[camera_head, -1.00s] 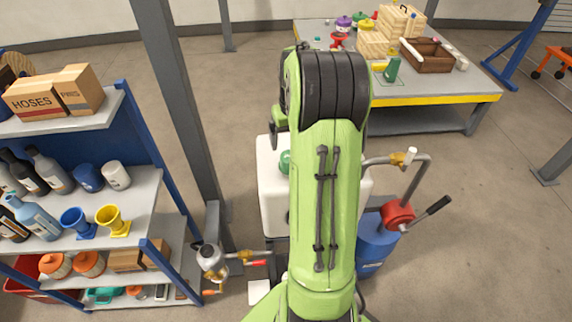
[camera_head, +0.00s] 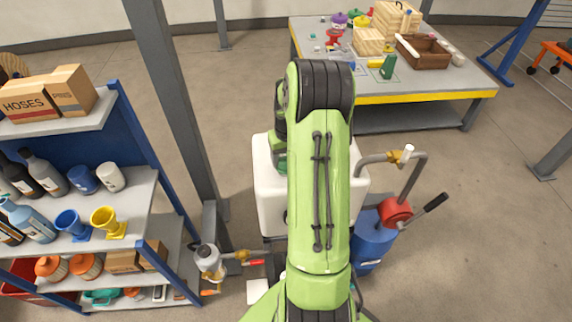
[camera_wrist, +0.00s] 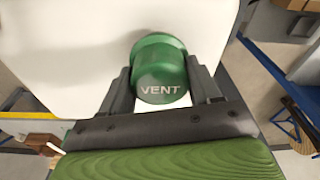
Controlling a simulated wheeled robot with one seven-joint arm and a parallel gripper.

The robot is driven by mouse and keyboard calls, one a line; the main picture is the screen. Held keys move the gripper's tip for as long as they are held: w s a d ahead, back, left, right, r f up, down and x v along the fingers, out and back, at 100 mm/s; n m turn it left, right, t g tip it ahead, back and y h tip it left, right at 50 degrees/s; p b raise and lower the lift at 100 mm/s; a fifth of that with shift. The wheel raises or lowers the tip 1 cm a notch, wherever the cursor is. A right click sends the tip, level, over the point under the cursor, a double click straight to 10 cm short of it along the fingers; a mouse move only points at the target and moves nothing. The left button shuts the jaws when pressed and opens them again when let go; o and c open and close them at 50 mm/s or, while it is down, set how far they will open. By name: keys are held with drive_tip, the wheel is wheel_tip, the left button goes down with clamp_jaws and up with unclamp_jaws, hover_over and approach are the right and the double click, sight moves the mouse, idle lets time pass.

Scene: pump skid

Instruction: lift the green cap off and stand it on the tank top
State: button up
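The green cap (camera_wrist: 160,72), marked VENT, sits upright on the white tank top (camera_wrist: 75,55) in the wrist view. My gripper (camera_wrist: 158,78) has one dark finger on each side of the cap, very close to its sides. The fingers are apart; no firm grip on the cap shows. In the head view the white tank (camera_head: 268,190) stands below my arm, which hides much of its top and most of the cap.
A grey post (camera_head: 180,100) and a loaded shelf (camera_head: 140,190) are on the left. A workbench (camera_head: 425,92) stands behind. Bare tank top shows left of the cap.

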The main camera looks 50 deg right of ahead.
drive_tip(key=c, duration=0.6)
wheel_tip(320, 180, up, 10)
drive_tip(key=shift+r+p, duration=0.1)
drive_tip(key=shift+p, duration=0.25)
